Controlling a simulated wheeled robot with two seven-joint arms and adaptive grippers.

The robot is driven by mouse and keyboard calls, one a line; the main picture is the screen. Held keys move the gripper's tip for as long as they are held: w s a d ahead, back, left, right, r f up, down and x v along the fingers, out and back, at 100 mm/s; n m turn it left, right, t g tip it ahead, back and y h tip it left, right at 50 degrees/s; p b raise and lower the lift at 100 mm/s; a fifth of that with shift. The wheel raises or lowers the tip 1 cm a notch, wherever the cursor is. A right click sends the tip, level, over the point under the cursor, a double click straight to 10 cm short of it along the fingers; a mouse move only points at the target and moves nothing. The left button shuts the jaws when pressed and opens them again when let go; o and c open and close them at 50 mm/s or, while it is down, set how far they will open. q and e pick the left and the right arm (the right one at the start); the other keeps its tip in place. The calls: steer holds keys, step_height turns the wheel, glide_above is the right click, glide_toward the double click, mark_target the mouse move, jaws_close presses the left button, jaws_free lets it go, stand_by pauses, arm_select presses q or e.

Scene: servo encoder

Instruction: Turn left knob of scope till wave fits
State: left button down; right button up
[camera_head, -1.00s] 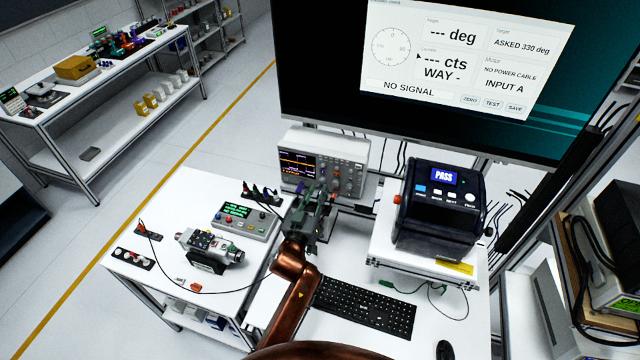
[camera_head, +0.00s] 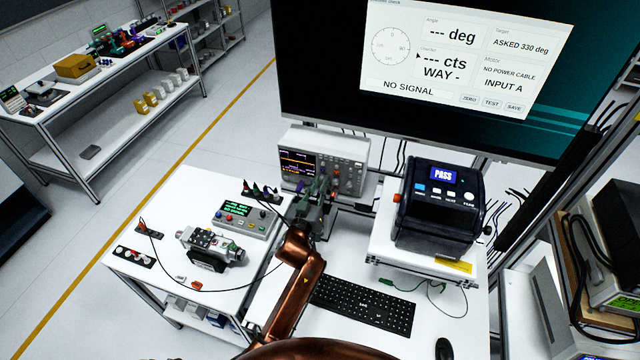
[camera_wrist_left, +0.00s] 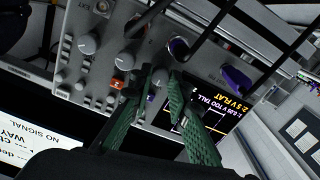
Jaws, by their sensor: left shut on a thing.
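The scope (camera_head: 347,150) stands at the back of the bench below the big monitor, its lit screen at the left of its front. My left gripper (camera_head: 322,190) is at the scope's front panel. In the left wrist view, the green fingers (camera_wrist_left: 158,84) are shut around a small grey knob (camera_wrist_left: 158,75), the one nearest the scope screen (camera_wrist_left: 212,112). In the head view the gripper hides this knob. My right gripper is not in view.
The monitor (camera_head: 330,110) shows "NO SIGNAL". A black printer (camera_head: 437,210) showing PASS stands right of the scope. A keyboard (camera_head: 363,306) lies in front. A green-screen box (camera_head: 246,218) and a motor unit (camera_head: 210,248) stand left. Dark cables cross the left wrist view close to the fingers.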

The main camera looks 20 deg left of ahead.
arm_select(q)
steer(key=shift+m, duration=0.4)
steer(key=shift+m+p, duration=0.4)
steer(key=shift+m, duration=2)
steer(key=c, duration=2.1)
jaws_free()
steer(key=s, duration=1.2)
steer(key=shift+a, duration=0.15)
